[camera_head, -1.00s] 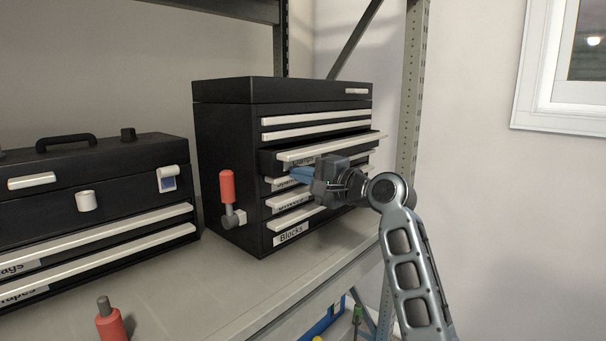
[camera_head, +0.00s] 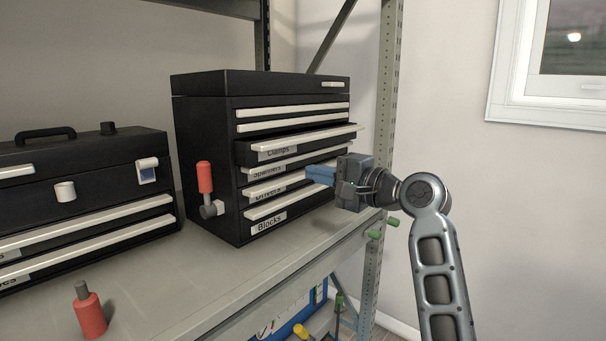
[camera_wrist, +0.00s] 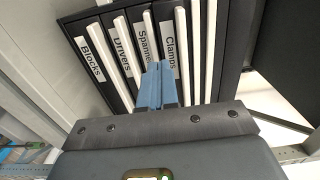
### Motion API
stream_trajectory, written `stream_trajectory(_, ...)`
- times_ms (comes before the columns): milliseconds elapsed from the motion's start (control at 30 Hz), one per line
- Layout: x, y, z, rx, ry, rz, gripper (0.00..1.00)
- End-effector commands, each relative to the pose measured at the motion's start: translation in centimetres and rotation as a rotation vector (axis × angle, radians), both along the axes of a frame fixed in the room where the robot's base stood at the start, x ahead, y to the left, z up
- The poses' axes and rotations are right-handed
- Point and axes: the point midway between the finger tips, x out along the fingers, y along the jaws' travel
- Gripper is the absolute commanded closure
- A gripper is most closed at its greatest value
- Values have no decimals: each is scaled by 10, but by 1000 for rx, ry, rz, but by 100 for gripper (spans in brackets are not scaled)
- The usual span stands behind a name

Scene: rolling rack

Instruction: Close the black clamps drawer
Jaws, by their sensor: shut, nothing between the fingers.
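The clamps drawer (camera_head: 297,143) is in the upper half of the tall black tool chest and stands out from the drawers around it. Its white label strip reads "Clamps", also in the wrist view (camera_wrist: 171,50). My gripper (camera_head: 309,173) has its blue fingers shut and empty. In the head view it is below the clamps drawer, in front of the right part of the spanners (camera_head: 268,173) and drivers (camera_head: 268,193) drawer fronts. In the wrist view the fingertips (camera_wrist: 158,66) point at the chest near the spanners and clamps labels. I cannot tell if they touch it.
The chest stands on a grey metal shelf (camera_head: 215,278) beside a rack post (camera_head: 386,100). A lower black toolbox (camera_head: 95,180) is to the left. A red-handled clamp (camera_head: 205,178) is at the chest's left side, and a red item (camera_head: 89,315) stands near the shelf front.

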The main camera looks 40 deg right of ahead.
Motion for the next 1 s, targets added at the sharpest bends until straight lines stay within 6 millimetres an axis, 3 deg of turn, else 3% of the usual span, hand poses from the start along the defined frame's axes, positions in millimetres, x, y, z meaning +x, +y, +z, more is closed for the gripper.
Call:
stream_trajectory(100, -13, -1, 0, 0, -1, -1, 100)
stream_trajectory(267, -14, -12, -1, -3, 2, -5, 86)
stream_trajectory(367, -3, -37, -2, -10, 7, -16, 76)
stream_trajectory(533, 23, -102, 5, -15, 16, -30, 60)
stream_trajectory(733, 42, -156, 25, -7, 7, -16, 60)
stream_trajectory(1000, 53, -177, 39, 2, 0, 3, 60)
